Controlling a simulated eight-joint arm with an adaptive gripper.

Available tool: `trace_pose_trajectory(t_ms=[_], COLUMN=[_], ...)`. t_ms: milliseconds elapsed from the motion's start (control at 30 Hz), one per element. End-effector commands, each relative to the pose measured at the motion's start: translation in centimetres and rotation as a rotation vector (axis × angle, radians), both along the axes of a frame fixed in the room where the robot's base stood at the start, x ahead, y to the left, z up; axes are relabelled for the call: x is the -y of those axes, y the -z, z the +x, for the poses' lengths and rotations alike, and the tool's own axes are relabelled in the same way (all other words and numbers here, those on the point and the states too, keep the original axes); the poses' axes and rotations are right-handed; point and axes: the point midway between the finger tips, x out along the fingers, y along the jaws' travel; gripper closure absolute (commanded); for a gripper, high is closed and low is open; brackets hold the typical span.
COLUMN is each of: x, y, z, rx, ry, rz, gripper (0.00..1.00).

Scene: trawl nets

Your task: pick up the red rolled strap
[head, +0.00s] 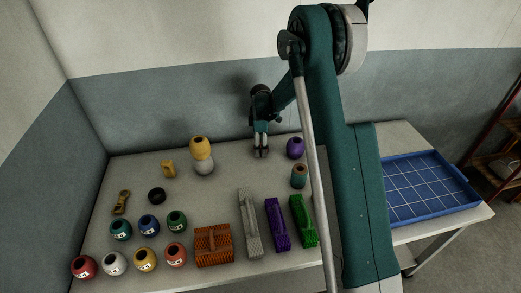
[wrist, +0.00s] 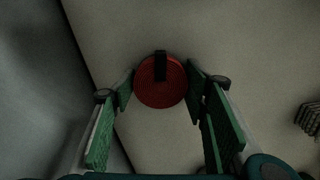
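The red rolled strap (wrist: 150,92) shows in the wrist view as a round red coil with a black band across its upper part. It lies on the pale table top between the ends of my gripper's fingers (wrist: 158,88). The green finger pads stand apart, one on each side of it, with the right pad very close to its edge. I cannot tell whether either pad touches it. In the head view my gripper (head: 261,152) points down over the back of the table. The strap is not visible there, seemingly hidden by the gripper.
A purple ball (head: 295,148) and a teal-brown spool (head: 299,176) stand right of my gripper. A yellow ball (head: 200,148) on a white one stands left. A blue tray (head: 465,200) lies right.

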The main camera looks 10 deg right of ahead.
Motion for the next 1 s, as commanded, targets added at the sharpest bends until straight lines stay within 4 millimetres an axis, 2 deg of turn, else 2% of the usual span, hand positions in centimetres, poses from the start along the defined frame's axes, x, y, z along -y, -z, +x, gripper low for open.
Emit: trace_pose_trajectory(t_ms=[267,467,667,1000], x=[0.0,0.0,0.0,0.0], y=[0.0,-0.8,-3.1,-8.1], z=[0.0,0.0,0.0,0.0], rx=[0.000,0.000,0.000,0.000], ry=[0.000,0.000,0.000,0.000], rz=[0.000,0.000,0.000,0.000], gripper=[0.70,0.70,0.70,0.70])
